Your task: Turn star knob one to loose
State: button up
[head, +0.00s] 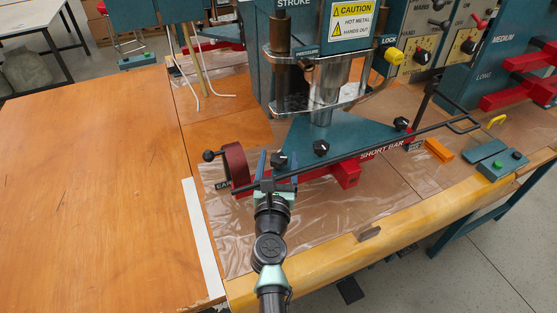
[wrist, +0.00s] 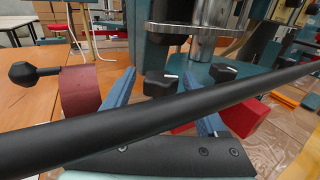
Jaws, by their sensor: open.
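Black star knobs with white marks sit on the teal triangular base (head: 340,135): a left one (head: 278,158), a middle one (head: 321,148) and a right one (head: 401,123). No number shows on them, so I cannot tell which is one. My gripper (head: 268,160) is open beside the left knob. In the wrist view, one knob (wrist: 160,83) appears between and beyond my blue fingers (wrist: 166,92), and another knob (wrist: 223,72) is to the right. I cannot tell whether a finger touches the nearer knob. Nothing is visibly gripped.
A long black rod (head: 350,150) crosses over my gripper; it also hides part of the fingers in the wrist view (wrist: 150,115). A dark red wheel (head: 236,163) with a black ball handle is at left. The red short bar (head: 345,176) runs beside the base. Wooden table at left is clear.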

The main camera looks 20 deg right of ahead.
jog(key=shift+w+d, duration=0.1)
jog(key=shift+w, duration=0.15)
grip_shut()
dwell(0.3)
